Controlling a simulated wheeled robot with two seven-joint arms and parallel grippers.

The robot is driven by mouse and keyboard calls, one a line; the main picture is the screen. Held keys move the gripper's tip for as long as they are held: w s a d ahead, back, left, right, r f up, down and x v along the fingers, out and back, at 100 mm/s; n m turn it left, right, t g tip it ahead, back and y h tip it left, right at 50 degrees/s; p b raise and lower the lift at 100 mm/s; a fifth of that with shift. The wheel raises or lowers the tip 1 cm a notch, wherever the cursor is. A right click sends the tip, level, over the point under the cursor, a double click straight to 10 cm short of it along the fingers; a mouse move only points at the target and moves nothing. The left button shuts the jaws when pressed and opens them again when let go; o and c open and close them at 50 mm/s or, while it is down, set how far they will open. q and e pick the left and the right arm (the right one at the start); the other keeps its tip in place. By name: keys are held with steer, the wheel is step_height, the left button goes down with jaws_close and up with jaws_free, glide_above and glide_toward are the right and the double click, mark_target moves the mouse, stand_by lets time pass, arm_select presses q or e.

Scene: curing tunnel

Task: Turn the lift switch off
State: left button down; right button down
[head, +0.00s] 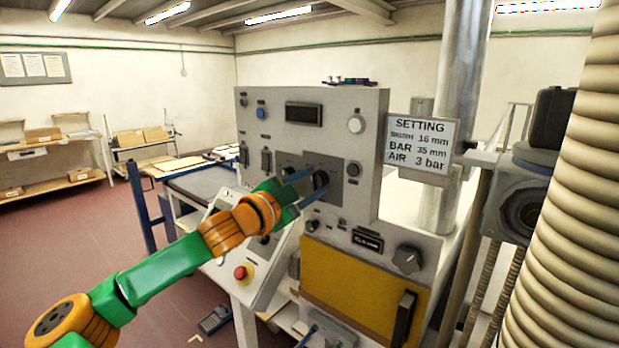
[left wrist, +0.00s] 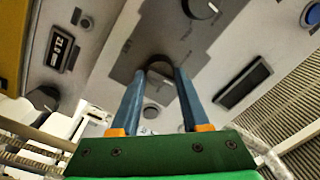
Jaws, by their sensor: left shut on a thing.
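A control panel (head: 283,155) with several knobs and switches stands in the middle of the head view. My left gripper (head: 300,188) reaches a dark round knob (head: 320,180) on a grey plate (head: 337,190) of the panel. In the left wrist view the fingers of the left gripper (left wrist: 160,80) stand on either side of this knob (left wrist: 160,70), shut on it. No lift label can be read, so I cannot tell which control is the lift switch. Bits of blue and green at the bottom of the head view may be my right gripper; its jaws are unclear.
A sign (head: 420,145) reading brush 16 mm, bar 35 mm, air 3 bar is beside the panel. A sloped console with a red button (head: 240,272) stands lower left. A yellow door (head: 350,285) is below, and a ribbed hose (head: 575,200) fills the right side.

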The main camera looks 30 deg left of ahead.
arm_select(q)
steer(key=shift+m, duration=0.6)
steer(key=shift+p, duration=0.3)
steer(key=c, duration=0.6)
jaws_free()
steer(key=shift+o, duration=1)
steer(key=shift+w, duration=0.1)
steer(key=shift+f, duration=0.1)
